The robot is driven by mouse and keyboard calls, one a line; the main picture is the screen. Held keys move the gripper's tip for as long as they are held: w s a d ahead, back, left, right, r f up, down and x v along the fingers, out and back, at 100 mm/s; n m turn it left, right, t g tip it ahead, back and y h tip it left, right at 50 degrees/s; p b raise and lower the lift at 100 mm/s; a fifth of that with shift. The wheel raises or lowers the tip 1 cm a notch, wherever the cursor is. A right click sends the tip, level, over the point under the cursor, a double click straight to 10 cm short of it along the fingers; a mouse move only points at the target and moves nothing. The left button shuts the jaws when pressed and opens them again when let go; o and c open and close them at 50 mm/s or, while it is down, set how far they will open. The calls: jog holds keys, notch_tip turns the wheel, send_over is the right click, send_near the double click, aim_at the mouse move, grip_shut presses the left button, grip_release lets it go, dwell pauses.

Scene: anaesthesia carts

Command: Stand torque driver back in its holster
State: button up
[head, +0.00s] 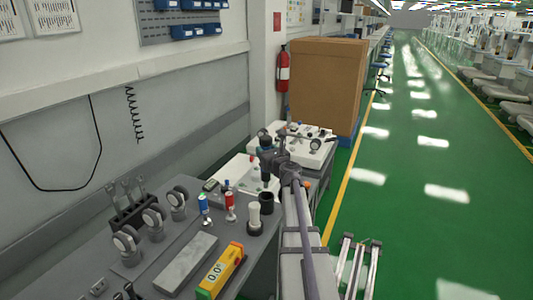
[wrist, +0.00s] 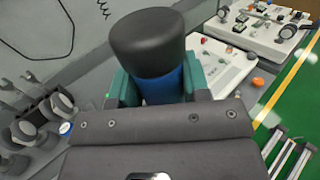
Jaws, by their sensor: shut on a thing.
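My gripper (wrist: 155,90) has teal fingers, shut on the torque driver (wrist: 148,45). The driver's dark grey rounded cap and blue body show above the fingers in the wrist view; its lower end is hidden. In the head view my gripper (head: 267,163) is above the bench's far right part, over the white board area.
A yellow level-like device (head: 221,271) and a grey block (head: 186,264) lie nearer. Round gauges (head: 154,219) stand left. A white unit (head: 303,146) is behind.

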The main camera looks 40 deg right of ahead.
aim_at(268, 179)
notch_tip(268, 179, down, 11)
jog(key=b, duration=1)
jog(key=shift+r+b, duration=0.2)
jog(key=shift+b, duration=0.15)
jog(key=shift+f, duration=0.25)
jog(key=o, duration=1.6)
jog(key=shift+s, duration=0.15)
